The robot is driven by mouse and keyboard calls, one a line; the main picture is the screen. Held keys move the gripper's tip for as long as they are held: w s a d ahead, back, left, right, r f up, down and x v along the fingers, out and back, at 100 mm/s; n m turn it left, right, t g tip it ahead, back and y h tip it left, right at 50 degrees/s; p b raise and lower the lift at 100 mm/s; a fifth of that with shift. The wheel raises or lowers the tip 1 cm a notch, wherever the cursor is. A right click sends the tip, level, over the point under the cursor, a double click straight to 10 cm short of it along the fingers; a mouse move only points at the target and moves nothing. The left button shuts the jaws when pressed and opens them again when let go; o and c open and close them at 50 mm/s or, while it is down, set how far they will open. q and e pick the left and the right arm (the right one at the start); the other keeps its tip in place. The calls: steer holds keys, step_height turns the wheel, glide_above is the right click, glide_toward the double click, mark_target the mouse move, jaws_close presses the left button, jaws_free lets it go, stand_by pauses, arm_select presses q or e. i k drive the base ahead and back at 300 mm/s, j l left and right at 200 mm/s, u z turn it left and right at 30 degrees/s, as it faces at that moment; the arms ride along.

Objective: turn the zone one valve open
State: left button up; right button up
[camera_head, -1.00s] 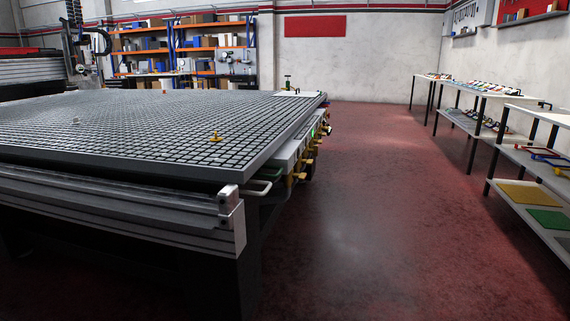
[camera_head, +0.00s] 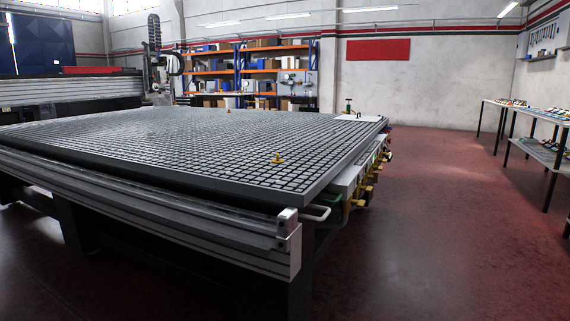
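The grid table (camera_head: 190,150) fills the left and middle of the head view. Along its right side runs a light grey panel (camera_head: 346,182) with several yellow valve handles (camera_head: 360,203), seen at a steep angle and small. I cannot tell which handle is zone one or how each is turned. A small green light (camera_head: 374,158) shows on the panel. Neither of my grippers is in view.
A white handle (camera_head: 317,213) sticks out at the table's near right corner. Open red floor (camera_head: 430,220) lies right of the table. Shelf tables (camera_head: 540,150) stand along the right wall.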

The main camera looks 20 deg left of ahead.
mark_target(361, 204)
steer(key=i+l+z, duration=0.35)
steer(key=i, duration=0.65)
steer(key=i+z, duration=0.35)
steer(key=i, duration=0.7)
steer(key=i+l+u, duration=0.1)
steer(key=i+u, duration=0.2)
steer(key=i, duration=0.15)
steer(key=i+l+u, duration=0.25)
steer(key=i, duration=0.2)
steer(key=i+l+u, duration=0.3)
steer(key=i, duration=0.15)
steer(key=i+l+u, duration=0.15)
steer(key=u, duration=0.3)
steer(key=i+l+u, duration=0.25)
steer(key=u, duration=0.15)
steer(key=i+l+u, duration=0.1)
steer(key=l+u, duration=0.15)
steer(key=u, duration=0.2)
